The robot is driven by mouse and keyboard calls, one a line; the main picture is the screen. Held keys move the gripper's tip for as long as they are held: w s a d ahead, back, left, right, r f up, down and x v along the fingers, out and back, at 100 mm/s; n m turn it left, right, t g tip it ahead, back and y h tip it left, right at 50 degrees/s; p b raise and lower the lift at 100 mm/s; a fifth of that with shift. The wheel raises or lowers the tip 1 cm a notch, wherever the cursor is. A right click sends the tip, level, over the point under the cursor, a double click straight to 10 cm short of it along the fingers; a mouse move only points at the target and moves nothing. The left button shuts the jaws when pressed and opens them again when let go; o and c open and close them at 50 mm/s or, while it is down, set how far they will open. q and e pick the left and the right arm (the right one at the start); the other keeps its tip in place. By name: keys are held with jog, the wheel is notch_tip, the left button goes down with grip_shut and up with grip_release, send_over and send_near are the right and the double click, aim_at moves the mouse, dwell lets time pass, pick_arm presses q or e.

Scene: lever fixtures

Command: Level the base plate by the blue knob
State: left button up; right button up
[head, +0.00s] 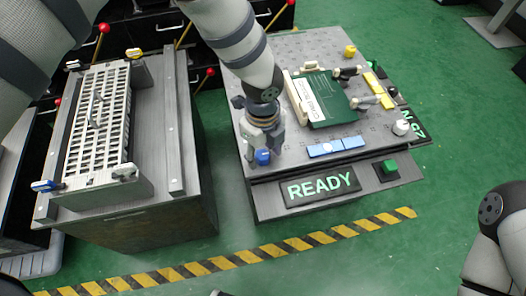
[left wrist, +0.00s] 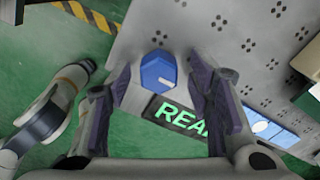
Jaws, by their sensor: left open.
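The base plate (head: 300,140) is a grey, hole-patterned plate on the right-hand stand. The blue knob (head: 263,157) sits at its near left corner and also shows in the left wrist view (left wrist: 158,70). My left gripper (head: 263,138) reaches down over that corner and is open. In the left wrist view its fingers stand on either side of the knob, with gaps visible. Whether the fingers are at the knob's height I cannot tell. A yellow knob (head: 350,51) is at the far side and a white knob (head: 402,127) at the near right corner. My right gripper is out of view.
A green board (head: 325,98) with toggle clamps lies on the plate. A blue strip (head: 336,147) lies near the front edge, above a READY sign (head: 321,188) and a green button (head: 389,167). A slotted fixture (head: 97,125) stands left. Striped tape (head: 240,258) crosses the floor.

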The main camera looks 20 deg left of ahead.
pick_arm(q)
jog(key=shift+c, duration=0.4)
grip_shut()
jog(key=shift+n, duration=0.3)
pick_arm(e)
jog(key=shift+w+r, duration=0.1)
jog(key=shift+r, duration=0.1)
pick_arm(q)
jog(key=n+p, duration=0.2)
jog(key=n, duration=0.1)
jog(key=shift+r, duration=0.1)
jog(key=n+p, duration=0.2)
jog(key=n, duration=0.3)
jog(key=n+p, duration=0.1)
jog(key=n, duration=0.4)
jog(key=shift+n, duration=0.4)
jog(key=n+p, duration=0.1)
jog(key=n, duration=0.4)
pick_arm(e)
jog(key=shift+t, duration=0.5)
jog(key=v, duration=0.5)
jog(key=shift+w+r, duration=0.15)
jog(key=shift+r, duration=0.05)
pick_arm(q)
jog(key=shift+n, duration=0.3)
